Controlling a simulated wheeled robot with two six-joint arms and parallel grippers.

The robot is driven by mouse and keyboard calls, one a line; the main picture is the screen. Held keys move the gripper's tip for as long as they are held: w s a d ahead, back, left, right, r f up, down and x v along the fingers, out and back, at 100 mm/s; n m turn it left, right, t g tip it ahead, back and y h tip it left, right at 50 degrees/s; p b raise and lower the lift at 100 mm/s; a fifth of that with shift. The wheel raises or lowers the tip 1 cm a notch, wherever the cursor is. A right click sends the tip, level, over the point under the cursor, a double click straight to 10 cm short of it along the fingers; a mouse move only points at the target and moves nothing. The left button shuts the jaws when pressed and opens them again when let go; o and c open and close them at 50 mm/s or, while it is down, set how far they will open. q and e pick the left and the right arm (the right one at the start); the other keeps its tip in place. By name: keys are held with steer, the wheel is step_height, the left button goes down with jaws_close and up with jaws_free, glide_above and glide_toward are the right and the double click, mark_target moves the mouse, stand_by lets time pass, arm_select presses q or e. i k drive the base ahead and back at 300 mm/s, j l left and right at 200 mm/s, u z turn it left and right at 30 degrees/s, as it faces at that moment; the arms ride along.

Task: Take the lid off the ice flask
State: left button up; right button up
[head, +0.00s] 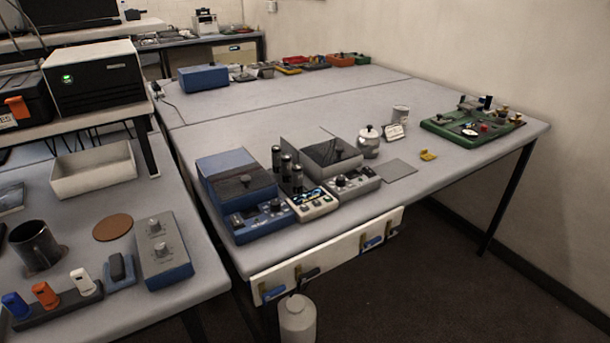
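A pale, rounded pot-like vessel (369,148) with a small knob on top stands upright on the grey table, behind the instrument boxes. It looks like the ice flask. Its lid (368,131) appears seated on top. A larger pale cylinder (298,320) with a narrower top stands below the table's front edge, cut off by the picture's bottom; I cannot tell whether it is part of the task. Neither of my grippers is in view.
Blue and grey instrument boxes (237,182) and dark upright cylinders (297,178) stand left of the vessel. A pale can (400,114), small framed dial (394,132), flat grey plate (395,169) and yellow piece (428,155) lie near it. A green board (470,127) is farther right.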

mark_target(369, 132)
steer(key=u, duration=0.25)
steer(key=i+l+u, duration=0.1)
steer(key=l+u, duration=0.85)
steer(key=i+j, duration=0.05)
